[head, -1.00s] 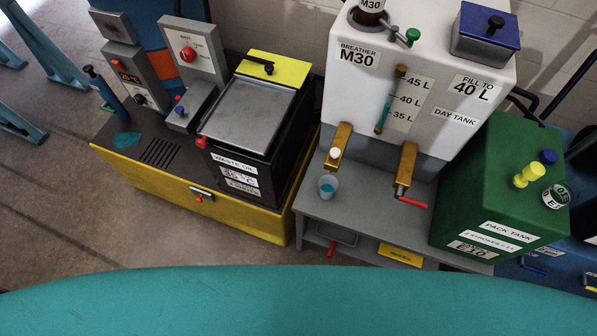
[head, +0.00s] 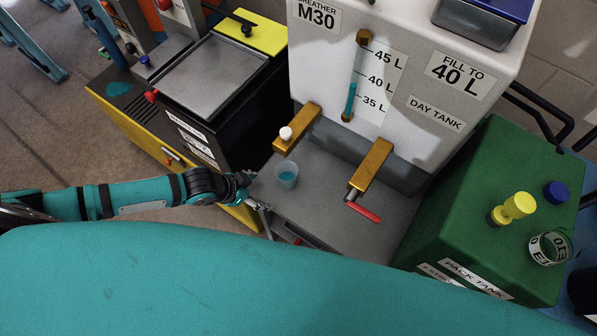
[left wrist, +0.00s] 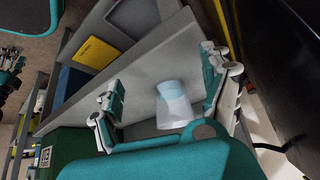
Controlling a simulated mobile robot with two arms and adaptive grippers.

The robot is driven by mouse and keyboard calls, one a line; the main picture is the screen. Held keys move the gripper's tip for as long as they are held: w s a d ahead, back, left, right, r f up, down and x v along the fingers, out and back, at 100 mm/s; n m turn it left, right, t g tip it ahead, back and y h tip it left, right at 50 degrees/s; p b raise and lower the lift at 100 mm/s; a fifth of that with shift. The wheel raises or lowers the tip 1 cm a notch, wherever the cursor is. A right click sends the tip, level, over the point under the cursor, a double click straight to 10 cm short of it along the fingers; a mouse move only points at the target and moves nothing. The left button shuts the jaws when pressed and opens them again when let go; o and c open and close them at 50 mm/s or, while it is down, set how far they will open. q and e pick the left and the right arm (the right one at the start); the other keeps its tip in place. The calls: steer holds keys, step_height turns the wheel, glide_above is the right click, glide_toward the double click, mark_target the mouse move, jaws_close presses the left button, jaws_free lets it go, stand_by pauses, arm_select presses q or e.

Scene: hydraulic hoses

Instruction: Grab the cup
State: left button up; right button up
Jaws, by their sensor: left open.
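The cup (head: 286,174) is small and translucent with teal liquid in it. It stands upright on the grey bench (head: 330,215), below the left brass tap with the white knob. My left gripper (head: 256,193) is open and empty just left of the cup at the bench's edge. In the left wrist view the cup (left wrist: 174,103) shows in the gap between the two spread fingers of my left gripper (left wrist: 163,87), with no finger seen touching it. My right gripper is not in view.
The white day tank (head: 400,60) stands behind the cup. A brass tap with a red handle (head: 363,211) juts out to the cup's right. The green pack tank (head: 450,220) is farther right. The black waste-oil box (head: 245,120) stands to the left.

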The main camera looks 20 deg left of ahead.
mark_target(294, 173)
arm_select(q)
steer(key=w+d, duration=0.3)
steer(key=shift+w+d+r, duration=0.15)
steer(key=shift+w+d, duration=0.15)
steer(key=shift+w, duration=0.1)
steer(key=shift+w+d, duration=0.25)
steer(key=shift+w, duration=0.05)
steer(key=shift+w+d, duration=0.2)
steer(key=w+d, duration=0.1)
steer(key=w, duration=0.1)
steer(key=w+d+f, duration=0.1)
steer(key=d, duration=0.1)
steer(key=shift+w+d+p, duration=0.2)
steer(key=shift+w+p, duration=0.15)
steer(key=shift+p, duration=0.05)
steer(key=shift+f, duration=0.1)
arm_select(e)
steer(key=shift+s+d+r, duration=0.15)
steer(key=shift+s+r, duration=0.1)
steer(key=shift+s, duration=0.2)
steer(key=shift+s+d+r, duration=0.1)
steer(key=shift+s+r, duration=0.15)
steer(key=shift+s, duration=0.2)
arm_select(q)
steer(key=shift+c, duration=0.8)
steer(key=c, duration=1)
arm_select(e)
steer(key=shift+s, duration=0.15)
